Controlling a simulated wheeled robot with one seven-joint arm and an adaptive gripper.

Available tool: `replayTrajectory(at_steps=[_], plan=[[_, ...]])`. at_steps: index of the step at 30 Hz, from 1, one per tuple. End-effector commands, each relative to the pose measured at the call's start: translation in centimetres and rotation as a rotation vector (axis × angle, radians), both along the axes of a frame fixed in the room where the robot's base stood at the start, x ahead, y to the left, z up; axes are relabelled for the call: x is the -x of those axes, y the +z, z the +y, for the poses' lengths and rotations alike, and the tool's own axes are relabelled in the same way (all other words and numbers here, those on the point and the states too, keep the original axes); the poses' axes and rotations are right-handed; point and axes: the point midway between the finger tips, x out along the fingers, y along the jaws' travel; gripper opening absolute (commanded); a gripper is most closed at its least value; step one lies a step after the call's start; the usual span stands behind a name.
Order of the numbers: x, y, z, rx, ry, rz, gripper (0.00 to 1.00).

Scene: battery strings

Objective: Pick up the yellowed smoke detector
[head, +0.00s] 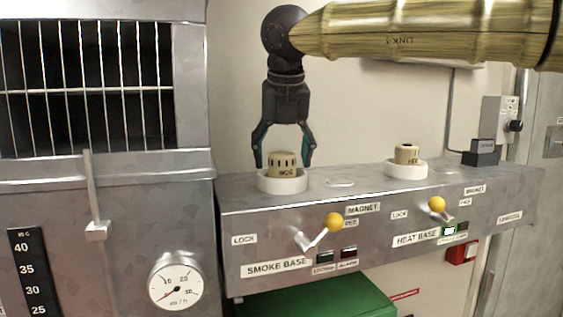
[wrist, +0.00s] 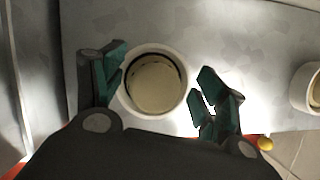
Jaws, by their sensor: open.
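The yellowed smoke detector (head: 283,165) is a tan slotted cylinder with a dark label. It sits in a white round base (head: 283,184) on the left part of a grey metal bench, above the SMOKE BASE label. In the wrist view the detector (wrist: 155,84) shows from above as a tan disc inside the white ring (wrist: 180,110). My gripper (head: 285,163) points straight down over it, its teal-tipped fingers open on the left and right sides of the detector. In the wrist view the fingers (wrist: 158,85) straddle the white ring; whether they touch anything is unclear.
A second tan detector (head: 407,154) stands in a white base to the right, above the HEAT BASE label. Yellow-knobbed levers (head: 334,220) stick out from the bench front (head: 236,245). A grey cabinet with a barred opening (head: 85,90) stands at the left.

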Motion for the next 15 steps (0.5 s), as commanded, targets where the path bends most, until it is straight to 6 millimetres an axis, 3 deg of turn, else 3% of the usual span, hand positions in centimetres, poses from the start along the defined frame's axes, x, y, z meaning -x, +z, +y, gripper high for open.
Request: replayTrajectory(at_steps=[11,12,15], plan=[[-1.2,-1.5,0.1,0.001,0.001,0.004,0.72],[-1.2,-1.5,0.1,0.000,0.001,0.004,0.70],[-1.1,-1.5,0.1,0.001,0.001,0.004,0.52]])
